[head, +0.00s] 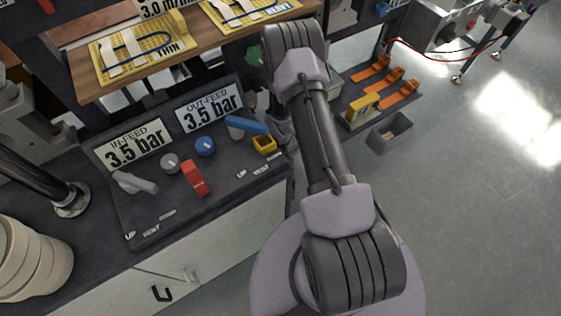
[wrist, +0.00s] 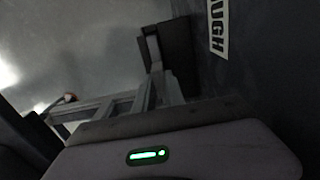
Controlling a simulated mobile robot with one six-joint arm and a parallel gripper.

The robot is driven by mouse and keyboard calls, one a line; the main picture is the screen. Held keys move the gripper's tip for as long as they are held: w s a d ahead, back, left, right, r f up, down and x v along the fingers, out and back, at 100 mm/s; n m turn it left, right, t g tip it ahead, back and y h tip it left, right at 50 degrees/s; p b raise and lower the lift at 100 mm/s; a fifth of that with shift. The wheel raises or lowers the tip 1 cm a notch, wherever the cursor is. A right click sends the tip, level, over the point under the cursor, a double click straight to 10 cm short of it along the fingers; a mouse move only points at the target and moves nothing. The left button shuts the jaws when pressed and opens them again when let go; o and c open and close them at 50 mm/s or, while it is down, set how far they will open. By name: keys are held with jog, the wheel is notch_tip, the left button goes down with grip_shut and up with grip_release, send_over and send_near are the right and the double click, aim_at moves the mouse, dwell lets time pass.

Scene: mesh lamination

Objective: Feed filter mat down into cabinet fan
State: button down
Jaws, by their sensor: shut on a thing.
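My gripper (wrist: 150,100) shows in the wrist view as a pale housing with a lit green light and grey bars beyond it. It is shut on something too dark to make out. In the head view my arm runs up the middle and hides most of its own end. I cannot make out a filter mat or a cabinet fan in either view. Yellow boards with pale strips and blue cord, marked THIN (head: 141,50) and HEAVY (head: 243,10), lie on the wooden shelf at the upper left.
A dark control panel (head: 215,212) with two 3.5 bar signs, knobs and a red handle (head: 195,178) stands left of my arm. A small grey bin (head: 388,132) and orange clips (head: 370,72) are to its right. The floor (head: 480,220) at right is clear.

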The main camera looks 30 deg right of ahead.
jog(key=shift+f, duration=0.3)
jog(key=c, duration=1.3)
grip_release()
jog(key=shift+c, duration=0.2)
notch_tip(320, 180, up, 17)
jog(key=p, duration=0.7)
jog(key=shift+r, duration=0.2)
